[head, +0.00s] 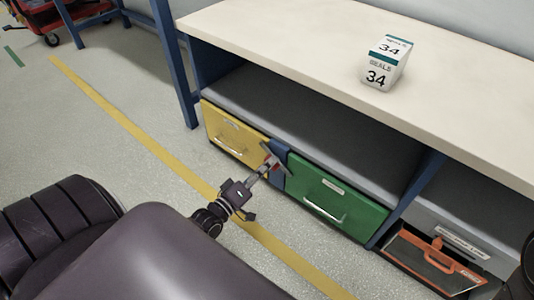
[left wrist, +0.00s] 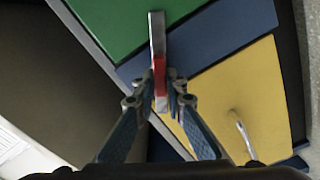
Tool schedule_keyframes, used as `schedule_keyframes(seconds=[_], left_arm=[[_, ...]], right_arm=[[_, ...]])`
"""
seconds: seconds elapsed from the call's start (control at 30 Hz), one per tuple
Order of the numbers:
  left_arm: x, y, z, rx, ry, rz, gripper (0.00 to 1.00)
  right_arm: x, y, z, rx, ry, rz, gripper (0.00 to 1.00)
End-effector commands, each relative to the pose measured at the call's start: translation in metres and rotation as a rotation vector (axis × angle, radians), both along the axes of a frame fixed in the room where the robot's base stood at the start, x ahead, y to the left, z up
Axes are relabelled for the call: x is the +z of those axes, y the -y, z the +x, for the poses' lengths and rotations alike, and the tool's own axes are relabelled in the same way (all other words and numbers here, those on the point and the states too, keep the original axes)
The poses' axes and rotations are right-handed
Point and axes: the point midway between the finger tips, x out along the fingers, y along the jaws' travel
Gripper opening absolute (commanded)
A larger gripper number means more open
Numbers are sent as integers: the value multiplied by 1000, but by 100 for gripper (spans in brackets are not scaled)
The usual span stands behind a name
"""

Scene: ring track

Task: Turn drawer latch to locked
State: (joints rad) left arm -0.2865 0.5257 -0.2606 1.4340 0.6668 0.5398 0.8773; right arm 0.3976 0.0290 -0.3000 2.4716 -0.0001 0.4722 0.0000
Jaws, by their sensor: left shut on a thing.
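The drawer latch is a grey bar with a red part, on the blue post between a yellow drawer (head: 235,135) and a green drawer (head: 335,199). In the head view the latch (head: 282,166) lies at a slant, partly hidden by my left gripper (head: 266,165). In the left wrist view the latch (left wrist: 158,38) runs up from between the fingertips, its upper end across the green drawer's edge. My left gripper (left wrist: 161,88) is shut on the latch at its red part. My right gripper does not show.
A bench top (head: 300,40) runs above the drawers, with a white box marked 34 (head: 380,73) on it. An orange item (head: 440,258) is at the lower right by a grey drawer (head: 465,240). A yellow floor line (head: 130,122) crosses clear floor. A red cart (head: 45,15) stands far left.

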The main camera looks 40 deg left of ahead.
Motion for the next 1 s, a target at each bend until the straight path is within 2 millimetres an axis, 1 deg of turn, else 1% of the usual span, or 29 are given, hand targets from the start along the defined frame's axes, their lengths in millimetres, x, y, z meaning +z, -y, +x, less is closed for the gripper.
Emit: schedule_keyframes(seconds=[0.3,0.5,0.73,1.0], left_arm=[[-2,0,-1,-1,-24,-277,0],[-4,0,-1,-2,-35,-408,0],[-4,0,-1,0,-43,-501,0],[-4,0,-1,0,-46,-539,0]], right_arm=[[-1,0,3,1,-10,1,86],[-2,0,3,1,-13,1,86],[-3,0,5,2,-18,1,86],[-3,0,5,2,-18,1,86]])
